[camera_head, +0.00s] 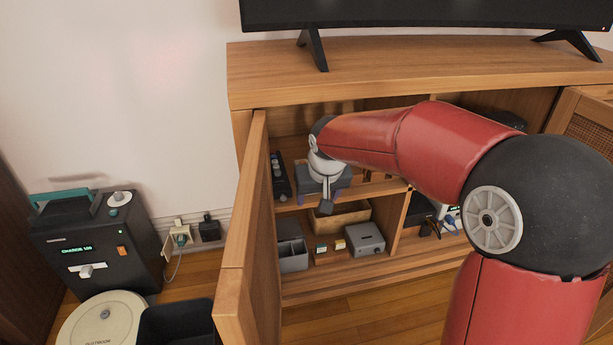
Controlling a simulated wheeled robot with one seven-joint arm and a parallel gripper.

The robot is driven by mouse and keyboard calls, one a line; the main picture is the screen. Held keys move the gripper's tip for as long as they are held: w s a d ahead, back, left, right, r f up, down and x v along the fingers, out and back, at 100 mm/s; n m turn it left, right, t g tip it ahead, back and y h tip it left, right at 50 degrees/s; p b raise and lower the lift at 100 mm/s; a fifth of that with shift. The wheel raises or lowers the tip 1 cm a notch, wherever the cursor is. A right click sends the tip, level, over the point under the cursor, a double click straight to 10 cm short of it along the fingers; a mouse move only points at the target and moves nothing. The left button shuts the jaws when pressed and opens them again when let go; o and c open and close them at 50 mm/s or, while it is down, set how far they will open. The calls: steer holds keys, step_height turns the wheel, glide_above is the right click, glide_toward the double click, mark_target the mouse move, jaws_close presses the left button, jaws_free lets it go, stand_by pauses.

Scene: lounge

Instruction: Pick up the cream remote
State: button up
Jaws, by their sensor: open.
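I cannot make out a cream remote in the head view; it may be hidden behind my arm or gripper. My gripper (326,206) reaches into the open cabinet (400,78) and points down at the front of the upper shelf. It is open, and I see nothing held in it. A dark, long device with buttons (279,176) lies on the upper shelf, left of my gripper. A blue-grey object (342,184) is partly hidden behind my gripper; I cannot tell what it is.
The open cabinet door (249,240) stands left of my gripper. The lower shelf holds a grey bin (292,254), a wooden box (345,215), a grey box (366,239) and small boxes. A black machine (100,240) and round cream device (100,318) stand at left.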

mark_target(312, 196)
steer(key=w, duration=0.2)
steer(key=w+a, duration=0.1)
steer(key=w, duration=0.2)
steer(key=shift+a+f, duration=0.15)
steer(key=shift+a, duration=0.05)
steer(key=shift+f, duration=0.45)
steer(key=c, duration=1.1)
steer(key=shift+r, duration=0.4)
